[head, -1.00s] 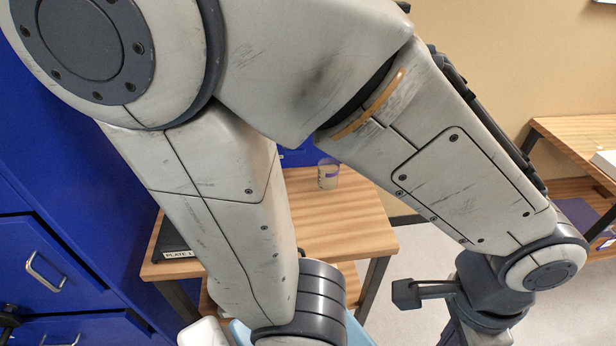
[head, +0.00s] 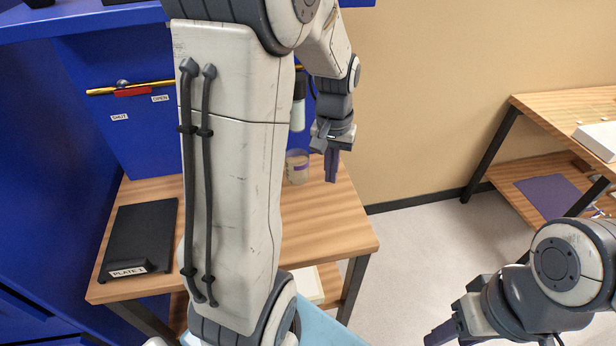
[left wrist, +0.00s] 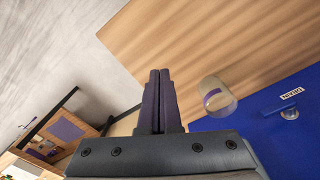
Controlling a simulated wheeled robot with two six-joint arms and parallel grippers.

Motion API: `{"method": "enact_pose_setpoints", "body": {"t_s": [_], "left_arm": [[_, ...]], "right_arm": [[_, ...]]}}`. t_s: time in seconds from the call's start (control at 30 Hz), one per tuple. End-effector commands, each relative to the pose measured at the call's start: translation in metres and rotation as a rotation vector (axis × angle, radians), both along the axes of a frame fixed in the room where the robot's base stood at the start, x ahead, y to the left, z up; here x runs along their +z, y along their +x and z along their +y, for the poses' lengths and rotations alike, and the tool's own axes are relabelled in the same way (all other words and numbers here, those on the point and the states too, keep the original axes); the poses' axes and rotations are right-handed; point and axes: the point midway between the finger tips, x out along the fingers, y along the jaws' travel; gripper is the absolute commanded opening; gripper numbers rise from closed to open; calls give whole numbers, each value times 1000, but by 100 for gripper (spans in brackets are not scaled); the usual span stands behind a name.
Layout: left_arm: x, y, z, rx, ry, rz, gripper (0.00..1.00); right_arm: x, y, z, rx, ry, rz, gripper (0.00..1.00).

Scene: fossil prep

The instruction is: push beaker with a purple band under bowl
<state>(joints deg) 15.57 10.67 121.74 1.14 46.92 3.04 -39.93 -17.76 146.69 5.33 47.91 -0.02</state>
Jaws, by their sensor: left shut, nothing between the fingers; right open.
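The beaker (head: 298,168), clear with a purple band and pale contents, stands upright at the back right of the wooden table. It also shows in the left wrist view (left wrist: 218,97), right of the fingers. My left gripper (head: 331,180) is shut and empty, pointing down just right of the beaker; a small gap shows between them in the wrist view. My right gripper (head: 434,336) is low at the right, away from the table; its fingertips are barely visible. I see no bowl; my left arm covers much of the table.
A black stand labelled PLATE 1 (head: 140,240) is on the table's left. A blue cabinet (head: 120,140) with a yellow rod and OPEN and SHUT labels stands behind. A white cylinder (head: 298,112) hangs above the beaker. The table's front right is clear.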

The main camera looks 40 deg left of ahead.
Motion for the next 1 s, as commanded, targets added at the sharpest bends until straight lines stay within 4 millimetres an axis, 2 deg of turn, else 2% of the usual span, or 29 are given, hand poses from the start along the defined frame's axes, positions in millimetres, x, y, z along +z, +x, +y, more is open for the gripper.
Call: {"method": "enact_pose_setpoints", "body": {"t_s": [0.03,0.1,0.2,0.27,0.47,0.87,1.0], "left_arm": [[-13,1,29,79,2,7,0],[-21,1,59,155,5,12,0],[-28,-2,87,226,8,16,0],[-31,-3,96,250,8,17,0],[-49,-5,101,263,8,22,0],[-132,-5,100,260,6,23,0],[-130,14,113,261,10,16,0]], "right_arm": [[-7,0,0,0,0,0,50],[-10,0,0,0,0,0,50],[-12,0,0,0,0,0,50],[-12,0,0,0,0,0,50],[-12,0,0,0,0,0,50],[-10,0,0,0,0,0,50],[-1,0,0,0,0,0,50]]}}
